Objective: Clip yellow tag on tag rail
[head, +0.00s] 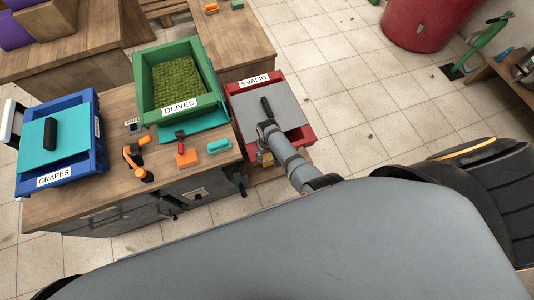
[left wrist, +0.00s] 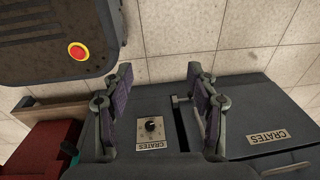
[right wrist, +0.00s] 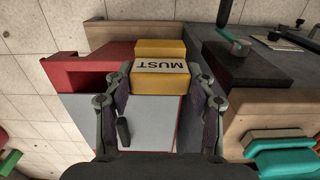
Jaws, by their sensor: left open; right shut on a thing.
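The yellow tag, marked MUST (right wrist: 160,82), is between the fingers of my right gripper (right wrist: 160,72), which is shut on it. In the head view the right gripper (head: 264,152) is at the near edge of the red crate (head: 233,92), and a small bit of yellow (head: 266,159) shows there. In the right wrist view the tag is by the red crate's wall (right wrist: 80,72); I cannot tell whether they touch. I cannot make out the tag rail for certain. My left gripper (left wrist: 160,85) is open and empty, facing a dark panel with a dial (left wrist: 151,125).
The red crate has a grey lid (head: 273,108). A green OLIVES crate (head: 143,95) and a blue GRAPES crate (head: 95,138) stand on the wooden bench. A red-orange piece (head: 187,158), a teal piece (head: 220,145) and an orange tool (head: 132,156) lie along its near edge.

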